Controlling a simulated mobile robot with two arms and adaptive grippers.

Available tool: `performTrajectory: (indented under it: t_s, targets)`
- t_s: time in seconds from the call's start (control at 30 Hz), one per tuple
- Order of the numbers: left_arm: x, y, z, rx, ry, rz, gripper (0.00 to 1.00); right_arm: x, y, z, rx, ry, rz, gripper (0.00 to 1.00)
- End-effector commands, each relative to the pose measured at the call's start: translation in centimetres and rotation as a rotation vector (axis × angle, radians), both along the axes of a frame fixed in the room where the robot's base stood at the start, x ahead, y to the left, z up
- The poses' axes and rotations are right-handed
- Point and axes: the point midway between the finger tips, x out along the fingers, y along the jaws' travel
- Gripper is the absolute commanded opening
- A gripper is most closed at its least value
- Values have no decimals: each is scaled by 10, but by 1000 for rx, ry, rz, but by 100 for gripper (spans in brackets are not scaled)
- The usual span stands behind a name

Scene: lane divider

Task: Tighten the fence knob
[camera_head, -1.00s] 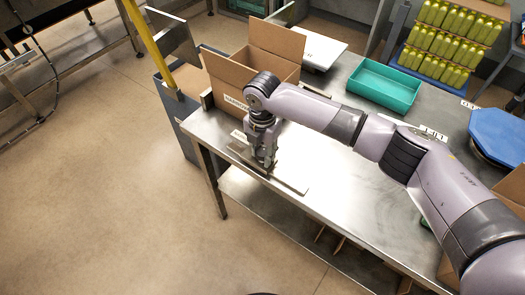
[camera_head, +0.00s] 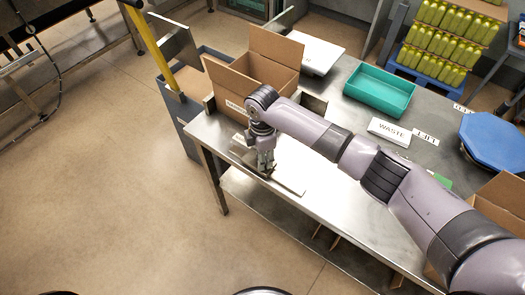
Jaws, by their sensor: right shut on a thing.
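My right gripper (camera_head: 265,166) points down at the near left end of the steel table (camera_head: 335,205). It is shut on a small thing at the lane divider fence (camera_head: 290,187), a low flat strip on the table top. The fence knob itself is hidden by the fingers, so I cannot make out its shape or how far it is turned. My left gripper is not in view.
An open cardboard box (camera_head: 262,75) stands just behind the gripper. A teal tray (camera_head: 380,90), a WASTE sign (camera_head: 390,131) and a blue octagonal lid (camera_head: 495,138) are farther right. Bare floor lies left of the table.

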Motion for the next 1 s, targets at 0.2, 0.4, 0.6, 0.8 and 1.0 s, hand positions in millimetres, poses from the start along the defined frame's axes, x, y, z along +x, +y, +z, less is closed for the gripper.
performTrajectory:
  t_s: [0.2, 0.4, 0.6, 0.8, 1.0]
  targets:
    - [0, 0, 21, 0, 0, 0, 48, 0, 1, 5, 1, -1, -208, 2]
    - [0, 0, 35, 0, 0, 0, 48, 1, 1, 5, 1, -3, -398, 2]
    - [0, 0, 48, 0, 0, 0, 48, 1, 1, 5, 0, -2, -585, 2]
    - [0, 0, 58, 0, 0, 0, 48, 2, 0, 5, 1, -4, -749, 2]
    - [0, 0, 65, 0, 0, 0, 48, 2, 1, 4, 2, -4, -873, 2]
